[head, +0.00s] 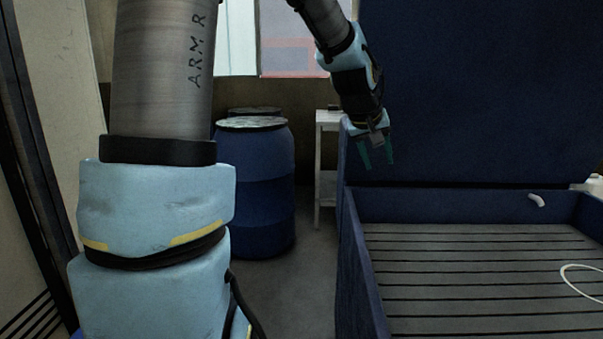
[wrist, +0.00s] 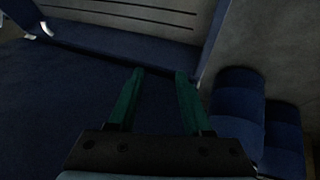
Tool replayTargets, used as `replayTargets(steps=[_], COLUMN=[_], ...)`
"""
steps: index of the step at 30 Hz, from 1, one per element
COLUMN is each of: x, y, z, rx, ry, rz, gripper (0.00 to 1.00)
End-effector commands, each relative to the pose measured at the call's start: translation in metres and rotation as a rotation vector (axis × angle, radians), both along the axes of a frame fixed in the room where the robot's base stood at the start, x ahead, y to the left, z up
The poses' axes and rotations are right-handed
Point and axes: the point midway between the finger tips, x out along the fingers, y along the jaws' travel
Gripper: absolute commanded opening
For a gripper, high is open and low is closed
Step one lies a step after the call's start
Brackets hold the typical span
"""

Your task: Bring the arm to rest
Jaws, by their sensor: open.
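My gripper (head: 377,155) hangs from my arm, in front of the raised dark blue panel near its left edge in the head view. Its two green fingers point down and are spread apart with nothing between them. The wrist view also shows my gripper (wrist: 158,75), with both fingers apart and empty. In the head view it appears above the left rear corner of the blue slatted tub. I cannot tell its exact distance from the panel.
The blue tub (head: 352,250) has a slatted floor with a white hose (head: 580,268) at its right. Blue barrels (head: 262,190) and a pale stand (head: 328,165) are behind, left of the tub. Bare floor (head: 300,285) shows between barrels and tub. The raised panel (head: 480,90) fills the upper right.

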Motion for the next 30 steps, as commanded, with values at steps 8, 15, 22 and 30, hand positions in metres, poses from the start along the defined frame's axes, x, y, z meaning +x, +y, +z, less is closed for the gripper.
replayTargets(steps=[8, 15, 22, 30], x=[-0.076, -0.146, -0.162, -0.161], y=[0.160, 0.231, 0.243, 0.242], z=[-0.093, -0.129, -0.135, -0.135], rx=[0.277, 0.366, 0.376, 0.375], ry=[0.181, 0.319, 0.347, 0.346], rz=[0.026, 0.023, 0.021, 0.023], gripper=[0.50, 0.50, 0.50, 0.50])
